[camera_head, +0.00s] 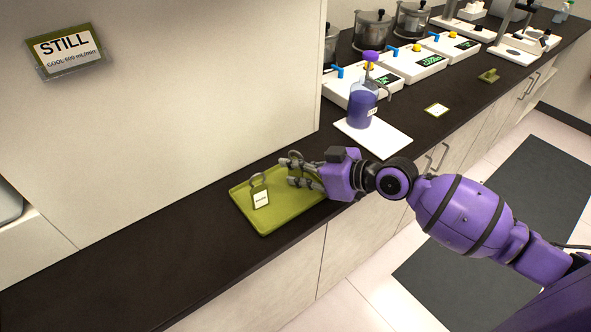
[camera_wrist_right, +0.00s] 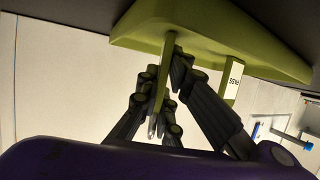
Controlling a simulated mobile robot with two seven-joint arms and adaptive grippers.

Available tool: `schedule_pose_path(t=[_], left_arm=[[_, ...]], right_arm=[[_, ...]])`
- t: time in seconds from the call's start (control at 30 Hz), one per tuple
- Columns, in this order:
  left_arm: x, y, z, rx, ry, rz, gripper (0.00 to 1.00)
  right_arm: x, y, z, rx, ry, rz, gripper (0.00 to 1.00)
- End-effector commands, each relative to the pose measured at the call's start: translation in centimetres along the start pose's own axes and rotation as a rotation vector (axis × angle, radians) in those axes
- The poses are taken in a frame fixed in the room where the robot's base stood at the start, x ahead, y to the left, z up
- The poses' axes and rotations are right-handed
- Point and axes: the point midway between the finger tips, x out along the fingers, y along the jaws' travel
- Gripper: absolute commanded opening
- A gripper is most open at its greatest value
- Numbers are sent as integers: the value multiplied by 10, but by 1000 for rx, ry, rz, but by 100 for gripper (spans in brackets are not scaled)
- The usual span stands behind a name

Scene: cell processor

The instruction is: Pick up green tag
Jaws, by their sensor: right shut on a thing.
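Two green tags are at the olive-green tray (camera_head: 262,223) on the dark counter. One green tag (camera_head: 260,193) has a white label and a grey loop. It stands upright on the tray, left of my right gripper (camera_head: 300,172), apart from it. In the right wrist view this labelled tag (camera_wrist_right: 232,80) is beside the fingers. My right gripper is shut on the other green tag (camera_wrist_right: 164,72), seen edge-on between the fingers in the right wrist view. In the head view the fingers mostly hide this held tag. My left gripper is not in view.
A purple-liquid bottle (camera_head: 362,108) stands on a white board (camera_head: 395,141) right of the tray. White devices (camera_head: 415,64) and steel pots (camera_head: 372,30) stand farther back. A tall white cabinet (camera_head: 200,90) with a STILL sign (camera_head: 68,47) rises behind the tray.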

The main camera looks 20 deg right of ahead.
Motion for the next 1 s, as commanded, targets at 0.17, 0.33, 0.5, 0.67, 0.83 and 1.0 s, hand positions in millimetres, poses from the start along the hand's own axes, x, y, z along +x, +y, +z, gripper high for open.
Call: schedule_pose_path(t=[0.17,0.33,0.5,0.67,0.83,1.0], left_arm=[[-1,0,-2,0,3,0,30],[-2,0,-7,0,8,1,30],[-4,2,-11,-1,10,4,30],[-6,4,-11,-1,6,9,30],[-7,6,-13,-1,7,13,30],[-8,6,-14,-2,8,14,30]], right_arm=[[-4,0,-9,-2,1,0,0],[-14,0,-34,-6,3,1,0],[-53,-19,-56,-7,1,0,0],[-95,-42,-68,-3,-5,-1,0],[-128,-62,-72,-1,-3,0,0],[-148,-73,-75,-1,-1,0,0]])
